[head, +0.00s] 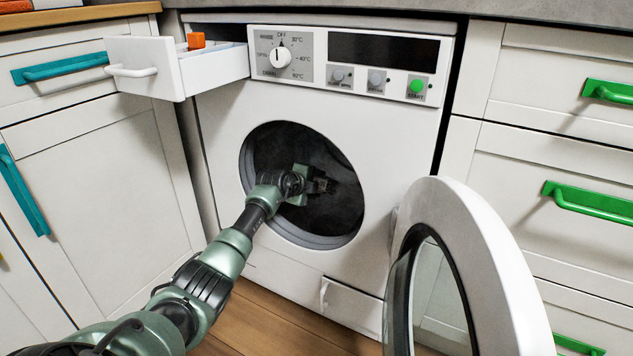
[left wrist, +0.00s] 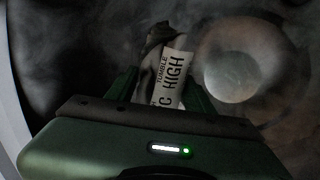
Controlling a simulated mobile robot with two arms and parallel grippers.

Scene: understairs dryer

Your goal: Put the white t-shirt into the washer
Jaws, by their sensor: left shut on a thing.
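The washer (head: 400,145) stands in the middle of the head view with its round opening uncovered. Its door (head: 480,225) is swung wide open to the right. My left gripper (head: 326,186) is inside the dark drum, through the opening. In the left wrist view my left gripper (left wrist: 160,92) is shut on a dim, pale piece of cloth with dark print, including the word HIGH, which seems to be the white t-shirt (left wrist: 174,72). Most of the cloth is hidden or too dark to make out in the head view. My right gripper is out of view.
The detergent drawer (head: 150,65) is pulled out at the top left, with an orange thing (head: 196,41) at it. Cabinets with teal handles stand left and cabinets with green handles (head: 590,200) right. The drum wall (left wrist: 270,40) surrounds the gripper.

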